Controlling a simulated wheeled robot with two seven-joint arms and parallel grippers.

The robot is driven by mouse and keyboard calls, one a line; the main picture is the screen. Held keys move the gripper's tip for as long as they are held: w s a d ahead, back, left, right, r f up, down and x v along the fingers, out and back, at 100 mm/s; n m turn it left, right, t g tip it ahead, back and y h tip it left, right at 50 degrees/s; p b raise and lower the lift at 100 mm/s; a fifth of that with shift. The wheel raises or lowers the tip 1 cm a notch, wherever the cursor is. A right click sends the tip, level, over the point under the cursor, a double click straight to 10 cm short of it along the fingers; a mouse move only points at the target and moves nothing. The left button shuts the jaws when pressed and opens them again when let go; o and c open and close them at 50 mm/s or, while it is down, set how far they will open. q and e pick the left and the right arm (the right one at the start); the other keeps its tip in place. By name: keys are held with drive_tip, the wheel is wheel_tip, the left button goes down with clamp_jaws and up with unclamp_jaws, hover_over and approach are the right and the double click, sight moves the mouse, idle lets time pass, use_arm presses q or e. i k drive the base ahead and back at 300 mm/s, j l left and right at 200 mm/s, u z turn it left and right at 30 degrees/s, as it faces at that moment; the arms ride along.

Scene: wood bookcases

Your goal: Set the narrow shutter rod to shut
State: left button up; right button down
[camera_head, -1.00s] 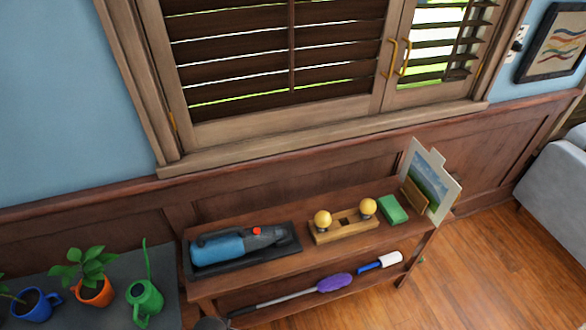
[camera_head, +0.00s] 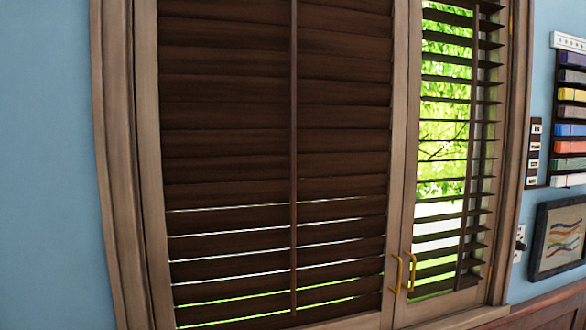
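A window with two brown louvred shutter panels fills the middle of the head view. The narrow shutter (camera_head: 447,150) is on the right; its slats are tilted open and green foliage shows between them. Its thin vertical rod (camera_head: 469,130) runs down the panel, right of its middle. The wide shutter (camera_head: 230,140) on the left has its slats nearly closed, with thin slits of light in the lower part. Its rod (camera_head: 293,150) runs down its middle. Two brass handles (camera_head: 405,272) sit at the bottom where the panels meet. Neither gripper is in view.
Right of the window hang a rack of coloured blocks (camera_head: 570,120), a small labelled strip (camera_head: 534,152), a white wall switch (camera_head: 519,245) and a framed picture (camera_head: 558,238). Bare blue wall (camera_head: 50,160) lies to the left. The floor is out of view.

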sight(471, 123)
drive_tip(key=i+l, duration=0.15)
drive_tip(key=i, duration=0.4)
drive_tip(key=i+l, duration=0.1)
drive_tip(key=l, duration=0.4)
drive_tip(key=i+l, duration=0.1)
drive_tip(key=l, duration=0.45)
drive_tip(key=i+l, duration=0.1)
drive_tip(key=l, duration=0.4)
drive_tip(key=i+l, duration=0.1)
drive_tip(key=l, duration=0.45)
drive_tip(key=i+l, duration=0.1)
drive_tip(key=l, duration=0.4)
drive_tip(key=u, duration=0.05)
